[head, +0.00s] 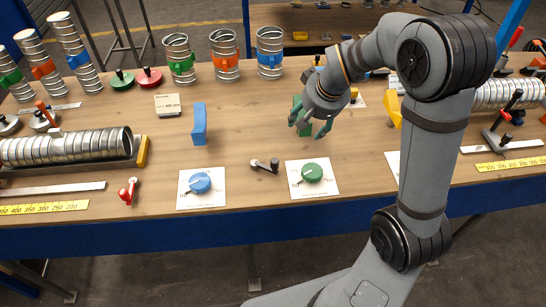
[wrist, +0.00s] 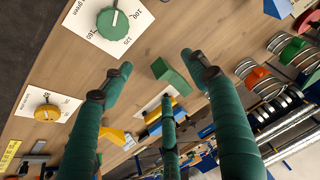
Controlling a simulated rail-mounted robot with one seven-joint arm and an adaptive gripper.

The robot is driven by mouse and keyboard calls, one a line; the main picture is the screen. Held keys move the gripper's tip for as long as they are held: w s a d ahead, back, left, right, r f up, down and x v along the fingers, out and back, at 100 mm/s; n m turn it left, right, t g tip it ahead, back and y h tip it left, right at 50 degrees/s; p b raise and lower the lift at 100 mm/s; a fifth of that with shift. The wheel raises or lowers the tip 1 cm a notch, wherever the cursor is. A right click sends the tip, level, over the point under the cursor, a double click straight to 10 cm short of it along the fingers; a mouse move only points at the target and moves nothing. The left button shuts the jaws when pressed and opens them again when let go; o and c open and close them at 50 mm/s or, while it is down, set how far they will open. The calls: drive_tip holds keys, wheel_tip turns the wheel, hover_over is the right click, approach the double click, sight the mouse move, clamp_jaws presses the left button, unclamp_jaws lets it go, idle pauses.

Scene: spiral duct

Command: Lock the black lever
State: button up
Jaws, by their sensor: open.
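A small lever with a dark, black-looking knob (head: 274,163) and a grey arm lies on the table in the head view, between the blue dial and the green dial. A clamp stand at the far right has a black-tipped lever (head: 515,97) and a red-tipped one; I cannot tell which black lever is meant, or its lock state. My gripper (head: 312,128) has green fingers, spread open and empty, above the table right of the small lever. It also shows in the wrist view (wrist: 156,68), with a green block (wrist: 174,77) beyond the fingers. I see neither black lever clearly there.
The blue dial (head: 200,182) and green dial (head: 312,173) sit on white cards near the front edge. A blue block (head: 199,125) stands left of my gripper. A red lever (head: 128,191) and a spiral duct (head: 70,146) are at left. Mid-table is mostly clear.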

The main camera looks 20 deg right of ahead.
drive_tip(key=w+f+m+g, duration=0.1)
drive_tip(key=w+m, duration=0.1)
drive_tip(key=w+d+f+m+g, duration=0.1)
drive_tip(key=w+m+g, duration=0.1)
drive_tip(key=w+f+m+g+b, duration=0.1)
drive_tip(key=w+m, duration=0.1)
drive_tip(key=shift+d+f+y, duration=0.15)
drive_tip(key=shift+f+y, duration=0.2)
drive_tip(key=shift+y, duration=0.05)
drive_tip(key=c, duration=0.6)
drive_tip(key=m, duration=0.1)
drive_tip(key=m+g, duration=0.1)
drive_tip(key=a+m+g+y, duration=0.1)
drive_tip(key=shift+w+f, duration=0.25)
drive_tip(key=shift+w, duration=0.15)
drive_tip(key=c, duration=0.4)
drive_tip(key=shift+w+a+m+y, duration=0.1)
drive_tip(key=shift+a+m+y, duration=0.15)
drive_tip(key=shift+m, duration=0.25)
drive_tip(key=shift+c, duration=1.3)
clamp_jaws()
